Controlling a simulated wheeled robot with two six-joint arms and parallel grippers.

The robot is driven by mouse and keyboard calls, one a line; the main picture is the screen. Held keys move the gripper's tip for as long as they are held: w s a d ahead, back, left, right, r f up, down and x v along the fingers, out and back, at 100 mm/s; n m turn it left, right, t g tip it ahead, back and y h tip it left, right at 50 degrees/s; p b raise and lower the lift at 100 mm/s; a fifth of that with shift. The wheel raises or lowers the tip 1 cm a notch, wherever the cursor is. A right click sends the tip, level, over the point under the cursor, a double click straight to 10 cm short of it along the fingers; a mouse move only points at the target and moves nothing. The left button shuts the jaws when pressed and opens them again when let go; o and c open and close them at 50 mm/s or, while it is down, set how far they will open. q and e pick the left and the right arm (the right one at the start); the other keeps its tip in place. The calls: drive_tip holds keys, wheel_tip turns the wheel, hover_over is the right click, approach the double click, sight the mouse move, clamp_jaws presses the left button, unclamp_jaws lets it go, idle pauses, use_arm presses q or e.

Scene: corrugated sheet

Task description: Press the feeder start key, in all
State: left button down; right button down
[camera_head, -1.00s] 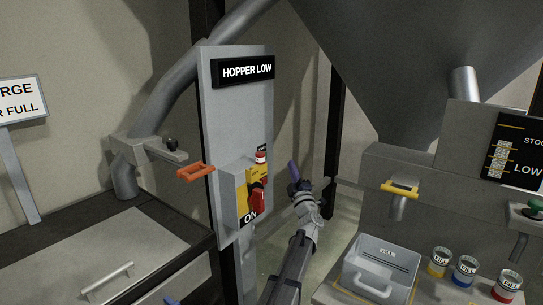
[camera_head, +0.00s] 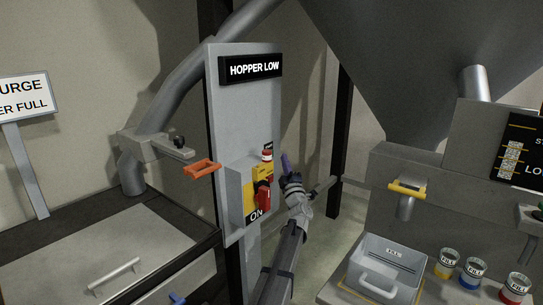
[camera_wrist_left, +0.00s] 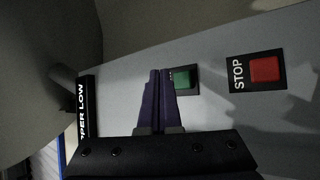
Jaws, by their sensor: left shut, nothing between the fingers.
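The grey panel (camera_head: 232,115) stands upright with a lit HOPPER LOW sign (camera_head: 254,68). In the left wrist view, a green key (camera_wrist_left: 182,79) sits on a small black plate, its small label partly hidden by a finger. A red STOP key (camera_wrist_left: 264,69) sits to its right in that view. My left gripper (camera_head: 285,158) is at the panel's right edge. Its purple fingers (camera_wrist_left: 158,74) are shut and empty, with the tips just left of the green key in the wrist view. I cannot tell whether they touch the panel. My right gripper is not in view.
A switch box (camera_head: 233,190) with a red handle (camera_head: 264,196) and ON label juts from the panel beside my left arm. An orange handle (camera_head: 202,168) is left of it. A grey FILL bin (camera_head: 384,268) and several small FILL pots stand at lower right.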

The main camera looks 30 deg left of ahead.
use_arm(q)
drive_tip(key=shift+w+a, duration=0.1)
drive_tip(key=shift+a, duration=1.35)
drive_tip(key=shift+a, duration=0.1)
idle(0.9)
drive_tip(key=shift+a, duration=0.35)
drive_tip(key=shift+a, duration=0.65)
idle(1.3)
drive_tip(key=shift+d, duration=0.1)
drive_tip(key=shift+s+d, duration=0.25)
drive_tip(key=shift+d, duration=0.35)
drive_tip(key=shift+w+d, duration=0.1)
drive_tip(key=shift+d, duration=0.1)
